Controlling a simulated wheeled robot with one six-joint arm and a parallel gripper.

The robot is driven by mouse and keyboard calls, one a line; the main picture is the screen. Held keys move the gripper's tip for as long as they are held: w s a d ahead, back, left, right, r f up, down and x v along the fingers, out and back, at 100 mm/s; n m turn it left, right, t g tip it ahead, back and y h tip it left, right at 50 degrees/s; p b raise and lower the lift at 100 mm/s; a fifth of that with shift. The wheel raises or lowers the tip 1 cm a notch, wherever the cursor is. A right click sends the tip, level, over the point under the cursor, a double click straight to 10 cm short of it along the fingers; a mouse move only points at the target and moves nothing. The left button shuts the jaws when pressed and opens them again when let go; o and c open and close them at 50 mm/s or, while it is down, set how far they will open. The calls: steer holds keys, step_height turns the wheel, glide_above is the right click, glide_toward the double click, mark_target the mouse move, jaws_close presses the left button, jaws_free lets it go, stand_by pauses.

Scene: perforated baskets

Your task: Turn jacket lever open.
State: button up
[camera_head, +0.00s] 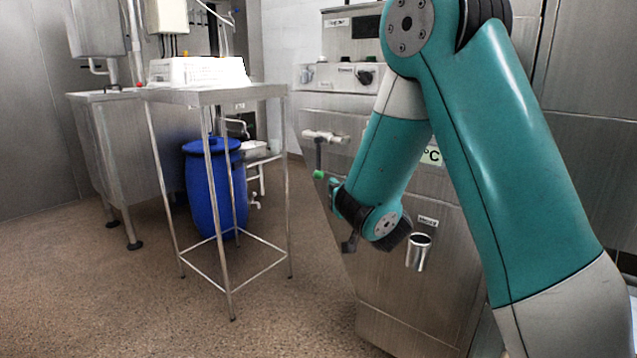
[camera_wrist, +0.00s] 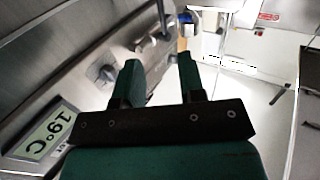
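The lever (camera_head: 318,155) is a thin grey bar hanging down from a pale valve fitting (camera_head: 325,137) on the front of the steel machine. I take it to be the jacket lever; no label on it is readable. My gripper (camera_head: 325,177) is just below the lever's lower end, with small green fingertips beside it. In the wrist view my gripper (camera_wrist: 158,62) has its two dark green fingers apart and nothing between them. A grey metal rod (camera_wrist: 163,18), likely the lever, ends just beyond the gap between the fingertips. Contact cannot be told.
The steel machine (camera_head: 400,300) has knobs (camera_head: 364,77) above and a metal spout (camera_head: 419,252) below right of my gripper. A steel table (camera_head: 215,95) and a blue barrel (camera_head: 200,195) stand left. Floor (camera_head: 315,290) between table and machine is clear.

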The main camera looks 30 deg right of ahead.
mark_target(319, 163)
steer(key=p+x, duration=0.5)
steer(key=p, duration=0.1)
steer(key=p+x, duration=0.5)
steer(key=p, duration=0.1)
steer(key=p+x, duration=0.6)
steer(key=shift+r, duration=0.3)
steer(key=shift+w+d+f, duration=0.1)
steer(key=shift+w, duration=0.55)
steer(key=shift+c, duration=0.5)
jaws_close()
